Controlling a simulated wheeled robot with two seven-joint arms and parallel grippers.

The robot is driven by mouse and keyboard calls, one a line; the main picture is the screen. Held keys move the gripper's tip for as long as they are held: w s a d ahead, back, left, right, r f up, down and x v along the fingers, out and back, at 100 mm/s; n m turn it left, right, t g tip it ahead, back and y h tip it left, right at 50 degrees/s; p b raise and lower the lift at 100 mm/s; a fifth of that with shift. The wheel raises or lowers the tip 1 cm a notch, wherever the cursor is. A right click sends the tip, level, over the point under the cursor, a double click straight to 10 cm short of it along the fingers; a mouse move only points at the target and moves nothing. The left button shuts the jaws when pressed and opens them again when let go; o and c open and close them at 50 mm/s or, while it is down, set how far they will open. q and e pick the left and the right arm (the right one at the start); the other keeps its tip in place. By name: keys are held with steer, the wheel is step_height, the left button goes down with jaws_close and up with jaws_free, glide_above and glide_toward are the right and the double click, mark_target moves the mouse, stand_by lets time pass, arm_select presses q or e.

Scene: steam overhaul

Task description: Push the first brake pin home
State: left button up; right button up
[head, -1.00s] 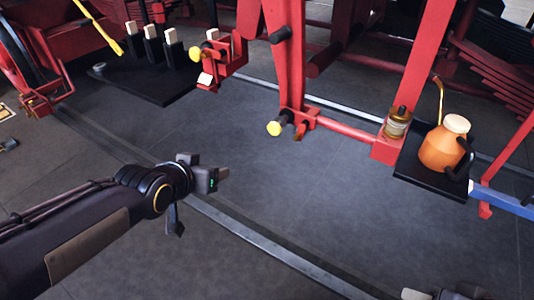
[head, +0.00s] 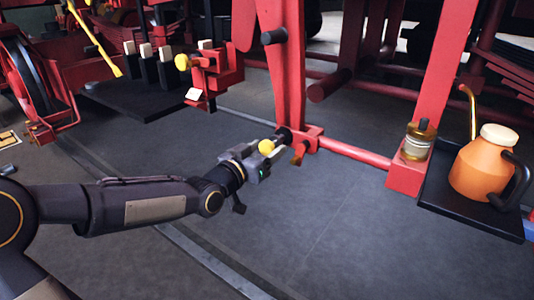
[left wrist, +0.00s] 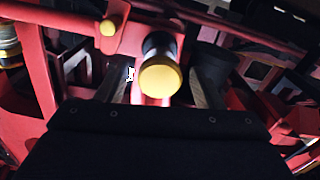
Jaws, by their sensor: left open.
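A dark brake pin with a yellow end (head: 266,146) sticks out of the foot of the red upright hanger (head: 284,85). My left gripper (head: 272,151) is at this pin, open, its fingers pointing at the hanger foot. In the left wrist view the yellow pin end (left wrist: 160,81) lies between the two spread fingers, with a gap on each side. The pin's far end is hidden in the red part. A second yellow-ended pin (head: 182,62) shows at the red bracket (head: 217,75) farther left. My right gripper is out of view.
A red crossbar (head: 355,153) runs right from the hanger foot. An orange oil can (head: 482,168) stands on a black tray (head: 438,200), beside a brass-and-glass cup (head: 419,141). A black rack (head: 140,100) stands at the back left. The floor in front is clear.

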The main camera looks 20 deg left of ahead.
mark_target(274, 142)
arm_select(q)
steer(key=shift+w+d, duration=0.15)
steer(key=shift+w, duration=0.3)
steer(key=shift+c, duration=0.4)
jaws_close()
steer(key=shift+b+x, duration=0.8)
steer(key=shift+x, duration=0.05)
steer(key=shift+w+d+f, duration=0.1)
steer(key=shift+w+d, duration=0.1)
steer(key=shift+w, duration=0.2)
steer(key=shift+c, duration=1.7)
jaws_free()
steer(key=o, duration=0.4)
steer(key=shift+w, duration=0.2)
